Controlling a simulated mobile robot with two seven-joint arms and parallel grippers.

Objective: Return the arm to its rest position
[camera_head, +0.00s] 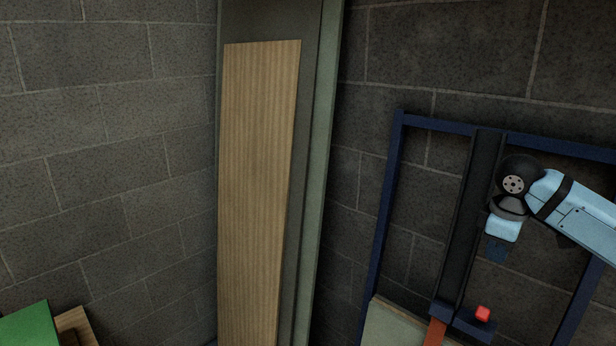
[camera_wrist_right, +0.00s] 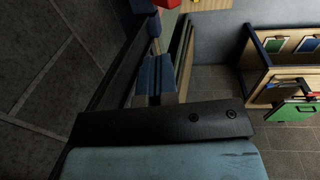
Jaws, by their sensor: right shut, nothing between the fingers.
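My right arm (camera_head: 580,220) comes in from the right edge in the head view. It is light blue with a dark round joint. Its gripper (camera_head: 495,257) points down in front of the blue frame and a black post, with small dark-blue fingers. In the right wrist view the fingers (camera_wrist_right: 155,78) are blue, close together and empty. A dark bar with two screws and a light-blue part of my arm fill the lower part of that view. My left gripper does not show.
A dark-blue frame (camera_head: 397,180) and black post (camera_head: 470,220) stand by the block wall. A tall wooden panel (camera_head: 260,190) stands left. The wrist view shows a wooden rack (camera_wrist_right: 262,75) and green panel (camera_wrist_right: 292,112).

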